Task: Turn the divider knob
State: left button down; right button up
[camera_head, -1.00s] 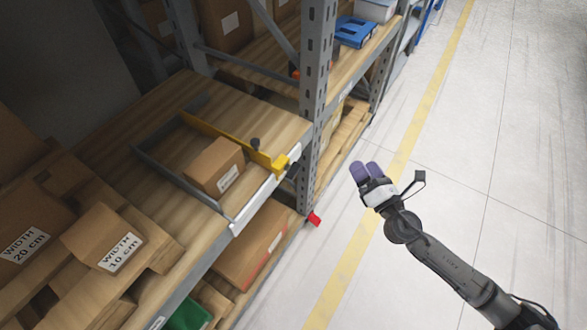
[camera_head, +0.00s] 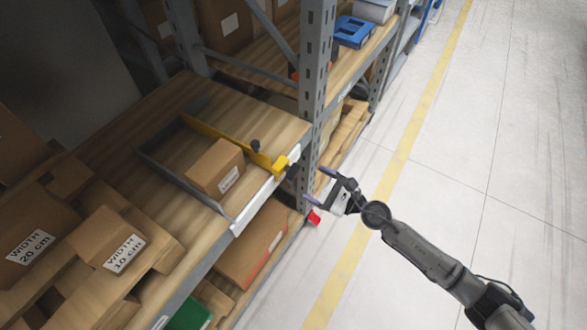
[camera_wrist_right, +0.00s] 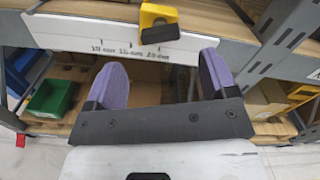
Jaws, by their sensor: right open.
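The yellow divider (camera_head: 225,138) lies across the wooden shelf, with a yellow end piece (camera_head: 280,165) at the shelf's front edge. A small black knob (camera_head: 255,145) stands up near that end. In the right wrist view the yellow end piece (camera_wrist_right: 158,14) is at the top, with a dark block (camera_wrist_right: 160,35) on its near face. My right gripper (camera_head: 318,184) is open and empty, in front of the shelf edge and apart from the divider. Its purple fingers (camera_wrist_right: 162,72) sit below the end piece in the wrist view. My left gripper is not in view.
A cardboard box (camera_head: 215,168) lies between the divider and a grey side rail (camera_head: 180,182). A white scale strip (camera_wrist_right: 75,50) runs along the shelf front. A grey rack post (camera_head: 317,80) stands close beside the divider's end. The aisle floor (camera_head: 470,170) is clear.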

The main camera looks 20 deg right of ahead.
aim_at(293, 171)
jog(key=x, duration=0.7)
jog(key=shift+w+a, duration=0.2)
jog(key=shift+w, duration=0.05)
jog(key=shift+c, duration=0.4)
jog(key=c, duration=0.9)
jog(key=shift+o, duration=0.2)
